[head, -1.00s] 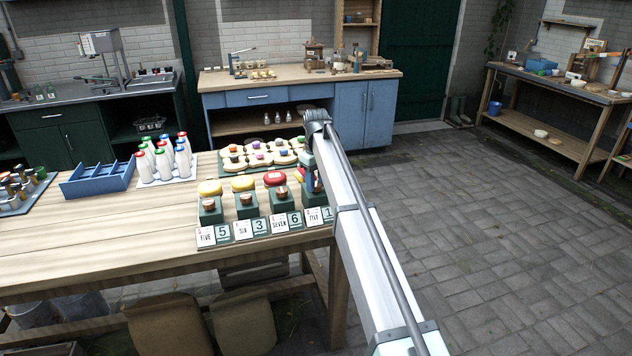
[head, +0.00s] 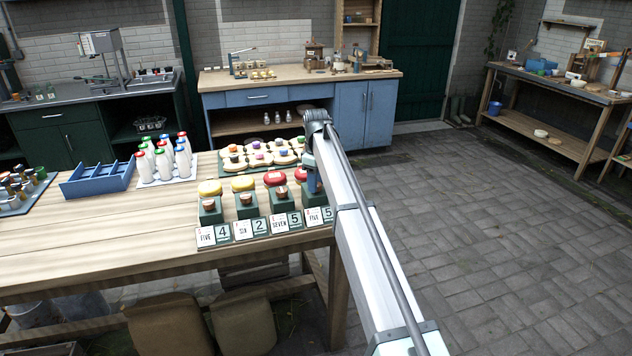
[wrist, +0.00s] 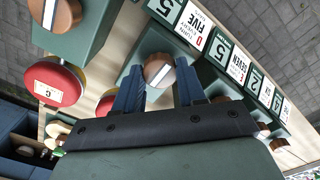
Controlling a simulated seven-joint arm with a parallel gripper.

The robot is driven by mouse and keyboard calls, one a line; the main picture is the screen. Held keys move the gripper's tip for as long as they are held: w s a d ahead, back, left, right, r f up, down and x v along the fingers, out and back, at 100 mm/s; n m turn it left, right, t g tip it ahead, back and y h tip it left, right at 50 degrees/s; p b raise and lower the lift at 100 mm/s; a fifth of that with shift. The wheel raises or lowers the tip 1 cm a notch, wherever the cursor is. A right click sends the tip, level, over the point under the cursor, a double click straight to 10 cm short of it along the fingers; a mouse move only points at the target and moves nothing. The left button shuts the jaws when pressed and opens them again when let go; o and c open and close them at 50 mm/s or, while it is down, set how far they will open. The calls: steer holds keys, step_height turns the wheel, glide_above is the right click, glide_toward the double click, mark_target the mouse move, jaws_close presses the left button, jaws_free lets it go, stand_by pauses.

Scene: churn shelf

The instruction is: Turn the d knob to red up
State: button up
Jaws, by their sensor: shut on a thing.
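The d knob (wrist: 156,72) is a round brown knob with a white stripe across its face, on a dark green box (wrist: 132,56). The card beside it reads D and FIVE (wrist: 195,26). My gripper (wrist: 160,78) has its two blue fingers on either side of the knob, shut on it. In the head view my gripper (head: 313,178) is at the rightmost visible box and hides its knob. A red dome (wrist: 58,82) with a small tag shows left of the fingers in the wrist view. I cannot tell which colour faces up on the knob.
Another green box with a knob (wrist: 62,12) stands close by at the wrist view's upper left. Similar boxes (head: 246,207) with cards and number plates line the table (head: 120,240). Bottles (head: 165,160) and a blue crate (head: 97,180) stand to the left.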

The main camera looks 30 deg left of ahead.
steer(key=o, duration=1.1)
steer(key=shift+c, duration=0.2)
steer(key=shift+r, duration=0.1)
step_height(320, 180, up, 14)
steer(key=shift+f, duration=0.2)
steer(key=shift+d, duration=0.1)
